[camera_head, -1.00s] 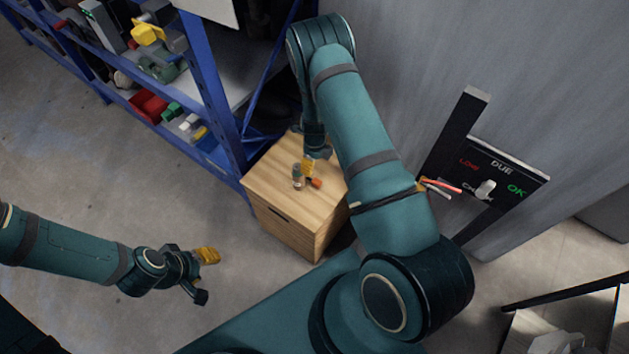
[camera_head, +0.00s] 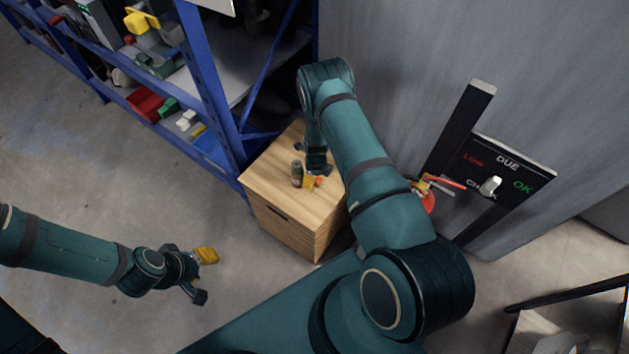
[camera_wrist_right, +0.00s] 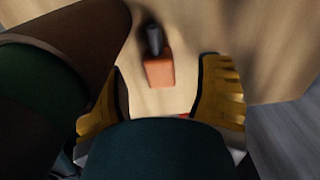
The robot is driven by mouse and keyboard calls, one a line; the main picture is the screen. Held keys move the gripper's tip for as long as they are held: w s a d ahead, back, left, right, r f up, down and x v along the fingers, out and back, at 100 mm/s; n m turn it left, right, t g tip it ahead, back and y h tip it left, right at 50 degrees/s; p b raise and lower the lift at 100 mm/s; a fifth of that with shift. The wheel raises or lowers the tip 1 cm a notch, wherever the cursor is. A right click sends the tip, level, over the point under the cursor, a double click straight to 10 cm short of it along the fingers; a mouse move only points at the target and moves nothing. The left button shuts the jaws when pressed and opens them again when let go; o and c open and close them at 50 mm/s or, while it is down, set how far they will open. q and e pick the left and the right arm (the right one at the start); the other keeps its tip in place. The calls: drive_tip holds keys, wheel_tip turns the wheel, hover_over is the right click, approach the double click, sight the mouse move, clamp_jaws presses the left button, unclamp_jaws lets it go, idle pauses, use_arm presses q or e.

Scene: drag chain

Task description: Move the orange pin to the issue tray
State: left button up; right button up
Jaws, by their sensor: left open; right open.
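The orange pin (camera_head: 319,181), an orange block with a dark grey stem, is on top of the wooden cabinet (camera_head: 272,187). In the right wrist view the orange pin (camera_wrist_right: 159,73) shows between the yellow finger pads of my right gripper (camera_wrist_right: 163,85), which is open around it. In the head view my right gripper (camera_head: 311,177) is low over the cabinet top and partly hides the pin. My left gripper (camera_head: 204,276) is open and empty, out over the floor at the left. I cannot make out an issue tray.
A blue shelf rack (camera_head: 215,95) with several parts is behind left. A board (camera_head: 497,185) marked LOW, DUE, OK is at the right by the grey wall. The floor at left is clear.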

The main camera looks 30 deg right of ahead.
drive_tip(key=shift+f, duration=0.85)
clamp_jaws()
drive_tip(key=shift+r, duration=0.15)
wheel_tip(320, 180, up, 18)
drive_tip(key=p, duration=0.3)
drive_tip(key=shift+p, duration=0.35)
